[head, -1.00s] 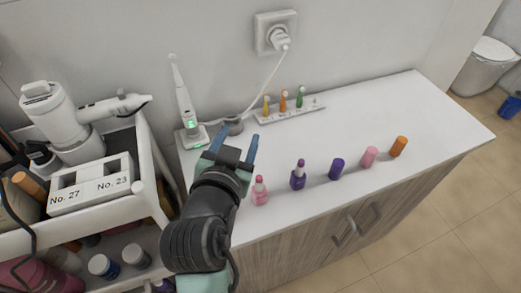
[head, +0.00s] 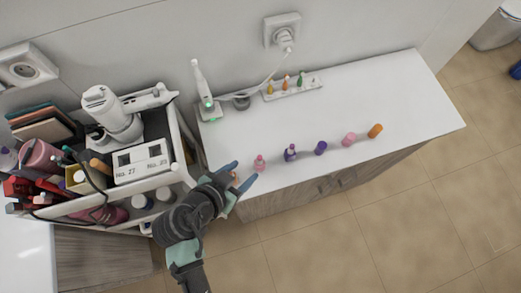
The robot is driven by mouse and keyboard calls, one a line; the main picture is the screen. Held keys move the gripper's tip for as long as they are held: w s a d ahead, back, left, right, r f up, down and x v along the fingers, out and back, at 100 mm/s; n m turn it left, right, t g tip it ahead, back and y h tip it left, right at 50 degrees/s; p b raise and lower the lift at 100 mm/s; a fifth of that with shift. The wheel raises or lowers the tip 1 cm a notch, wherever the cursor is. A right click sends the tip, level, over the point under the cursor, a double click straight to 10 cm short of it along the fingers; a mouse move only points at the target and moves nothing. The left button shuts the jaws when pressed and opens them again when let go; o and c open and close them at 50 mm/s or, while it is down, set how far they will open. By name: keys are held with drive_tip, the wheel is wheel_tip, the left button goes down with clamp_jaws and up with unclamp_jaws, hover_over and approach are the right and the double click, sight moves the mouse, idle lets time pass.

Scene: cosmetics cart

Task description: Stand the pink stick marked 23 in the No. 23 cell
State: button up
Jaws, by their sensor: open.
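The pink stick (head: 348,140) stands upright on the white counter, between a purple stick and an orange one; its number is too small to read. The white two-cell holder (head: 142,173) sits on the cart at left, with No. 27 on its left side and No. 23 on its right. The No. 23 cell (head: 155,150) looks empty. My gripper (head: 246,171) is open and empty at the counter's front left edge, close to the pink-capped bottle and well left of the pink stick.
A pink bottle (head: 259,163), a purple bottle (head: 290,153), a purple stick (head: 320,148) and an orange stick (head: 375,131) line the counter's front. A toothbrush charger (head: 207,106) and a small rack (head: 293,90) stand behind. The counter's right part is clear.

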sight(257, 161)
drive_tip(key=b+x, duration=0.4)
drive_tip(key=x, duration=0.3)
drive_tip(key=shift+s+f+b, duration=0.15)
drive_tip(key=shift+s+b, duration=0.05)
drive_tip(key=shift+b, duration=0.1)
drive_tip(key=shift+w+d+f, duration=0.15)
drive_tip(key=shift+w, duration=0.2)
drive_tip(key=b+x, duration=0.3)
drive_tip(key=x, duration=0.2)
drive_tip(key=shift+w+d+b, duration=0.15)
drive_tip(key=shift+d+b, duration=0.15)
drive_tip(key=shift+b, duration=0.05)
clamp_jaws()
